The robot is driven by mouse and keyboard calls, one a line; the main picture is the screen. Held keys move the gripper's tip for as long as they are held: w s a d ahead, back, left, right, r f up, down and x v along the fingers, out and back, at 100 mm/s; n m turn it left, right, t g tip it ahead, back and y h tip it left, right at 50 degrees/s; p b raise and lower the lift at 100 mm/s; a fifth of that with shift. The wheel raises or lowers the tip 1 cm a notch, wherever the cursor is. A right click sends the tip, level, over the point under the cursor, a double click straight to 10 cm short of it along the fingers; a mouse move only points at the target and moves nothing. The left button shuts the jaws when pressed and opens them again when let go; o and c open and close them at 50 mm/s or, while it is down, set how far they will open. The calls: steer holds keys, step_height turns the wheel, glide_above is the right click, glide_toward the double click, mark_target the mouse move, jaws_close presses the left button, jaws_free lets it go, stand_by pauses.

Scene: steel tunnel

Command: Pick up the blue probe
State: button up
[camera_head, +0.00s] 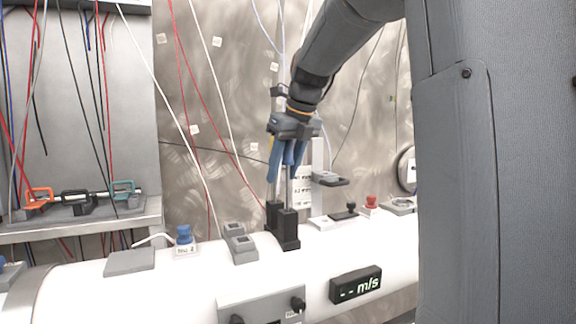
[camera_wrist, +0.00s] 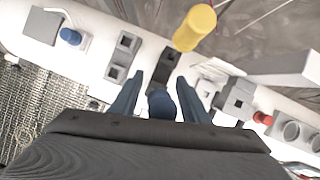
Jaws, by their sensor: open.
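The blue probe (camera_wrist: 161,104) shows in the wrist view as a rounded blue end between my gripper's two blue fingers (camera_wrist: 162,82), with a gap visible on each side. My gripper (camera_head: 284,172) is open over the black holder blocks (camera_head: 288,230) in the head view. There the fingers and the probe are both blue and overlap, so the probe's handle is mostly hidden. A thin pale rod runs down from between the fingers toward the blocks. A yellow probe (camera_wrist: 195,27) stands just beyond the fingertips in the wrist view.
A grey two-socket block (camera_head: 239,243) and a blue knob (camera_head: 184,235) sit left of the holders on the white pipe (camera_head: 190,275). A grey stand (camera_head: 318,165) rises close on the right, with a red knob (camera_head: 371,201) further right. Cables hang behind.

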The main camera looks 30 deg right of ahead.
jaws_close()
steer(key=shift+r, duration=0.1)
